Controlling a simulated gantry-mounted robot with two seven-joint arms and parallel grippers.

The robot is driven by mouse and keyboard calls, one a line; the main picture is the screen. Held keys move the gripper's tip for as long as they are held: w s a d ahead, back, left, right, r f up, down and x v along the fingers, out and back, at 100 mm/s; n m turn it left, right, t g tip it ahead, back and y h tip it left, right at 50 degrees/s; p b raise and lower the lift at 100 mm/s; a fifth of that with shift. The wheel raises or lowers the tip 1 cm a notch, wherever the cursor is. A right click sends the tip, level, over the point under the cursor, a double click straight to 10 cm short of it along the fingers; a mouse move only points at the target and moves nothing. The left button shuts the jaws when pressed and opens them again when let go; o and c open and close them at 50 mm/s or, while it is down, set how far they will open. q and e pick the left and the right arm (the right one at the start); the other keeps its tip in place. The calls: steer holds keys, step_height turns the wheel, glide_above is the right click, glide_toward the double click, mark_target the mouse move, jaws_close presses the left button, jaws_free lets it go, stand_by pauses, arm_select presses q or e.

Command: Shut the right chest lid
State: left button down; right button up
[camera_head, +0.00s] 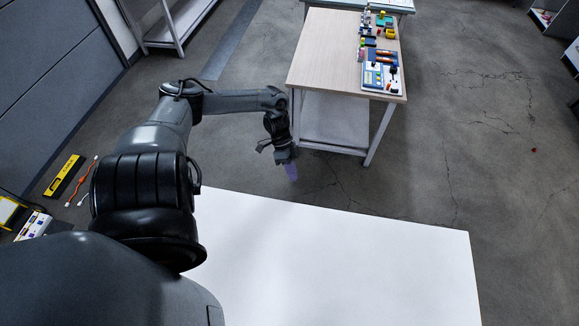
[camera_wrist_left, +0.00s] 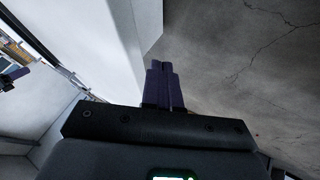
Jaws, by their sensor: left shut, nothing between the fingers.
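A large flat white surface (camera_head: 350,262) fills the lower middle of the head view. I cannot tell from this view whether it is a chest lid or a tabletop, and no lid hinge or handle shows. My left gripper (camera_head: 290,172) hangs just beyond its far edge, fingers pointing down, shut and empty. In the left wrist view the purple fingers (camera_wrist_left: 163,85) are together, beside a white vertical panel (camera_wrist_left: 115,45), with a visible gap to the floor. I cannot tell whether the fingers touch the panel. My right gripper is in neither view.
A wooden-topped table (camera_head: 325,45) with several tools and devices along its right side stands beyond the gripper. A yellow-black level (camera_head: 64,176) and an orange cable (camera_head: 82,182) lie at the left. A shelf (camera_head: 180,25) stands at the back left.

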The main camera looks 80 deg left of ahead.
arm_select(q)
steer(key=s+d+f+p, duration=0.1)
steer(key=d+f+p, duration=0.1)
steer(key=d+f, duration=0.2)
steer(key=shift+d, duration=1.25)
steer(key=shift+d, duration=0.15)
